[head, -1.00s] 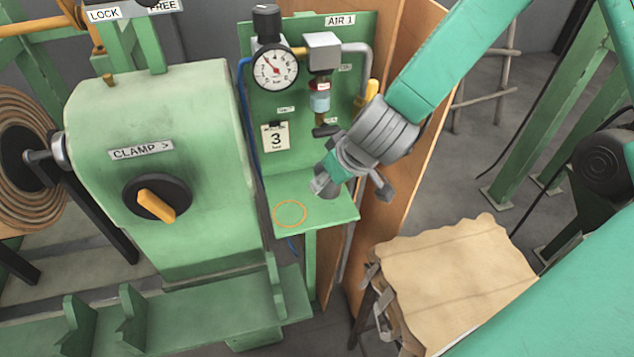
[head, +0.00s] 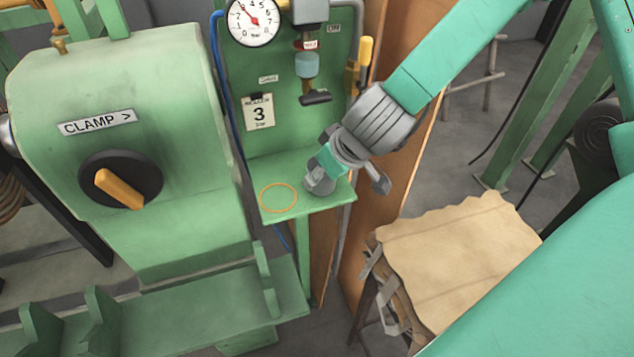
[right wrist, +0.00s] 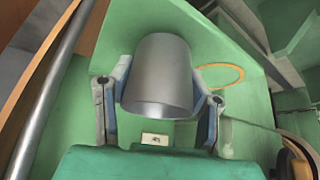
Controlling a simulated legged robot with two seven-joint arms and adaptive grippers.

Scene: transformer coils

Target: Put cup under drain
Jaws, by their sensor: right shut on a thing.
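A grey metal cup (right wrist: 157,75) is held between the two fingers of my right gripper (right wrist: 159,105). In the head view my right gripper (head: 340,183) and the cup (head: 319,186) are over the right part of a small green shelf (head: 300,208). I cannot tell whether the cup's base touches the shelf. An orange ring (head: 278,198) marked on the shelf lies left of the cup; it also shows in the right wrist view (right wrist: 237,71). The filter unit's bowl (head: 306,66) with a dark drain part (head: 315,97) below it hangs above the shelf. My left gripper is not in view.
A green housing with an orange clamp knob (head: 120,188) stands left of the shelf. A pressure gauge (head: 253,20) and a calendar card (head: 259,111) are on the back panel. A brown board (head: 390,180) stands at the right. A paper-covered stool (head: 455,255) is at front right.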

